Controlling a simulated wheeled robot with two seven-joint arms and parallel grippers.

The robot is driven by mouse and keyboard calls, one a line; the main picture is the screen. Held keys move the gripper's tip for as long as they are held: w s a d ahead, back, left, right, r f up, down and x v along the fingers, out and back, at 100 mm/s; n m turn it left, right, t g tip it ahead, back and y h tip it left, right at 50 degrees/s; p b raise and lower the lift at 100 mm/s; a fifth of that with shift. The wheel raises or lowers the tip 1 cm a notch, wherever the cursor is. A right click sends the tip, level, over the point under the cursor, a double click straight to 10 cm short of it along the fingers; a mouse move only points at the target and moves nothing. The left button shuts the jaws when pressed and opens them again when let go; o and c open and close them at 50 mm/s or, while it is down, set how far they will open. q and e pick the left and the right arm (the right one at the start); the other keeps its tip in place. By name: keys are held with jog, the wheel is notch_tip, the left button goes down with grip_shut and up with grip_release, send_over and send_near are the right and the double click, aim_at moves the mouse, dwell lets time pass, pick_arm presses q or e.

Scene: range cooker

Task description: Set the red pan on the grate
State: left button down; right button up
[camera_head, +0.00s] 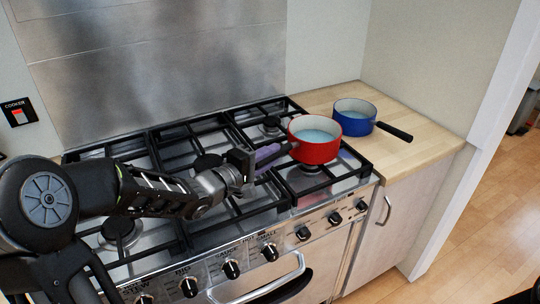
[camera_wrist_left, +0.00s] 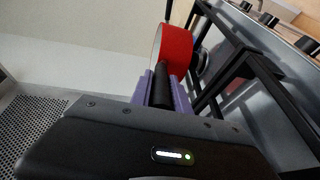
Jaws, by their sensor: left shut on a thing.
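The red pan (camera_head: 315,148) is at the right end of the cooker, over the right-hand part of the black grate (camera_head: 322,184). It looks upright, with a pale blue inside. My left gripper (camera_head: 268,154) is shut on the pan's dark handle, which points left. In the left wrist view, the purple fingers (camera_wrist_left: 163,90) lie either side of the black handle, and the red pan (camera_wrist_left: 176,47) is beyond them. I cannot tell whether the pan's base touches the grate. My right gripper is not in view.
A blue pan (camera_head: 354,117) stands on the wooden worktop (camera_head: 425,148) right of the cooker, its black handle pointing right. Knobs and an oven handle (camera_head: 262,288) line the cooker's front. A steel splashback (camera_head: 160,65) rises behind. The front right of the worktop is clear.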

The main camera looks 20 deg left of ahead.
pick_arm(q)
jog(key=shift+f, duration=0.8)
dwell(1.6)
jog(key=c, duration=1.2)
grip_release()
jog(key=shift+f, duration=0.1)
jog(key=shift+o, duration=0.2)
jog(key=shift+s+f, duration=0.1)
jog(key=shift+f, duration=0.15)
jog(key=v, duration=0.7)
jog(key=shift+s+a+r, duration=0.15)
jog(key=shift+s+r, duration=0.1)
jog(key=shift+s, duration=0.05)
